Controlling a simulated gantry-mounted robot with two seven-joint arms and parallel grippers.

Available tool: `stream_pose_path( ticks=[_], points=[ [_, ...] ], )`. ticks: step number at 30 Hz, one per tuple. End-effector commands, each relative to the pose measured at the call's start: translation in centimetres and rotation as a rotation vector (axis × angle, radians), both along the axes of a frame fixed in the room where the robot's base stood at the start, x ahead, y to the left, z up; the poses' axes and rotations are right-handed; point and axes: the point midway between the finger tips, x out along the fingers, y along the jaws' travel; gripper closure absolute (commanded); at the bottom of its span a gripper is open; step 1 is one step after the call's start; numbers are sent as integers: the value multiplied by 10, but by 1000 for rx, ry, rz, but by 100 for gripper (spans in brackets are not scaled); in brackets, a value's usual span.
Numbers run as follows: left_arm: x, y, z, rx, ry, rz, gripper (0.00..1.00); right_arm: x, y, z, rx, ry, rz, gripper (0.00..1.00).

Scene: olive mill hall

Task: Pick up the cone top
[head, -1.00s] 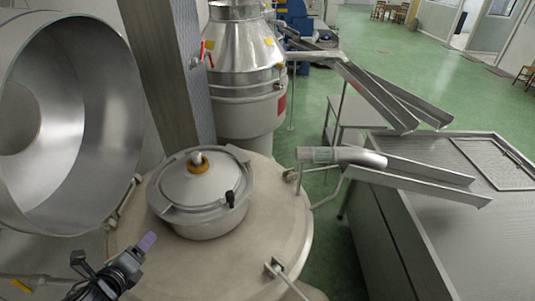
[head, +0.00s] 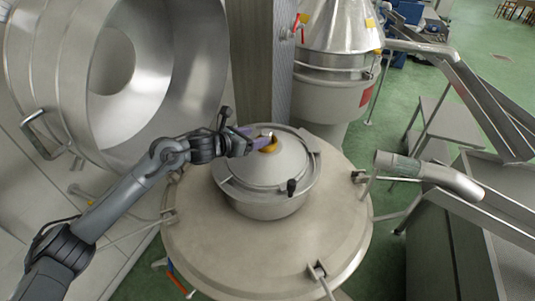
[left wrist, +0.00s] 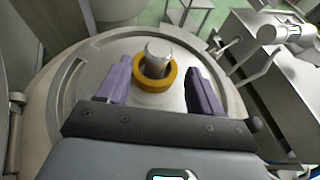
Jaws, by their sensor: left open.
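The cone top is the shallow conical metal lid (head: 245,165) on the round pot on top of the large drum. A short metal knob with an orange-yellow collar (head: 269,146) stands at its peak. My left gripper (head: 262,143) is at this knob. In the left wrist view the knob (left wrist: 158,58) stands between the two open purple fingers (left wrist: 158,85), with a visible gap on each side. My right gripper is not in view.
The wide drum top (head: 215,240) lies around the pot. A big open metal drum (head: 195,60) stands at left. A metal post (head: 262,60) and a conical vessel (head: 340,80) rise behind. A pipe (head: 430,172) and chutes are at right.

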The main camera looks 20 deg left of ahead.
Motion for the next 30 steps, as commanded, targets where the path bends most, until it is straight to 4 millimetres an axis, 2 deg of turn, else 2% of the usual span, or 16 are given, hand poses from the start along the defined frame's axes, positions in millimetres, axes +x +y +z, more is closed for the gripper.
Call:
stream_pose_path(
  ticks=[5, 15, 25, 26, 30],
  points=[
    [9, -4, -6, -1, 1, -1, 34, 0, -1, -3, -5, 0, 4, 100],
    [41, -16, -23, -3, -1, 1, 34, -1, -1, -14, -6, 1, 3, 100],
    [45, -17, -23, -1, -1, 0, 34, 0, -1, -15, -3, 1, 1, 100],
    [45, -17, -23, -1, -1, 0, 36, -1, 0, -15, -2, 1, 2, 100],
    [45, -17, -23, -1, -1, 0, 57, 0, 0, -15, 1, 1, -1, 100]
  ],
)
